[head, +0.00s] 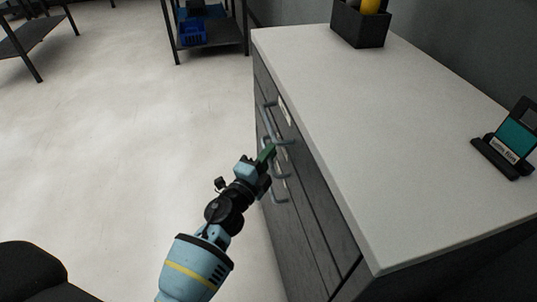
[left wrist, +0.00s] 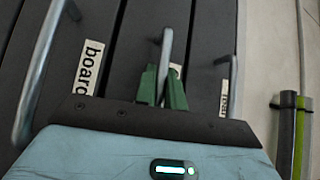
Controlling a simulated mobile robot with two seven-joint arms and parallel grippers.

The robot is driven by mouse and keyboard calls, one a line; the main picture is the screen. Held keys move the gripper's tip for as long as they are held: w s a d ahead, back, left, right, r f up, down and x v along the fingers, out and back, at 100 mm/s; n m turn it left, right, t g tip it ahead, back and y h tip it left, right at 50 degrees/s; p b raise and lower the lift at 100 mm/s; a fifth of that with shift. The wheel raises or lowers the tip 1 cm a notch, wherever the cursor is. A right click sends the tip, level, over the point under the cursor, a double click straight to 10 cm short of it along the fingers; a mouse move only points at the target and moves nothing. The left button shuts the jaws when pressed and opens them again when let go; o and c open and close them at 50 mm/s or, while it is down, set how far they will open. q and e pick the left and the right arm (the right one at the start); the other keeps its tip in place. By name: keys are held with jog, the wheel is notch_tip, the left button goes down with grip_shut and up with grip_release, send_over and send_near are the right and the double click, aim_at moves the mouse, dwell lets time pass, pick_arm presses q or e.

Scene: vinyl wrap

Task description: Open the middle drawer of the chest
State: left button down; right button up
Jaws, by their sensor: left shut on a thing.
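The dark grey chest of drawers (head: 318,222) with a white top stands at the right in the head view. Its front carries several grey bar handles. My left gripper (head: 267,153) is at the handles on the chest front. In the left wrist view, the green fingers of my left gripper (left wrist: 162,88) are shut on the middle handle (left wrist: 166,48), with one finger on each side of the bar. Other handles show to its left (left wrist: 40,72) and right (left wrist: 232,78). The drawer fronts look flush with each other. The middle drawer's label is mostly hidden by the fingers. My right gripper is not in view.
On the chest top (head: 385,130) stand a black holder (head: 360,25) and a small stand with a teal screen (head: 512,140). A dark shelf unit with a blue bin (head: 193,35) is at the back. The pale floor (head: 110,130) left of the chest is clear.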

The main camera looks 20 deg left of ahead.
pick_arm(q)
jog(key=s+a+p, duration=0.1)
jog(key=s+a, duration=0.6)
jog(key=a, duration=0.3)
jog(key=s+a+p, duration=0.1)
jog(key=s+a, duration=0.6)
jog(key=a, duration=0.4)
jog(key=shift+s+a, duration=0.2)
jog(key=c, duration=1.5)
grip_release()
jog(key=v, duration=0.7)
jog(key=shift+s, duration=0.4)
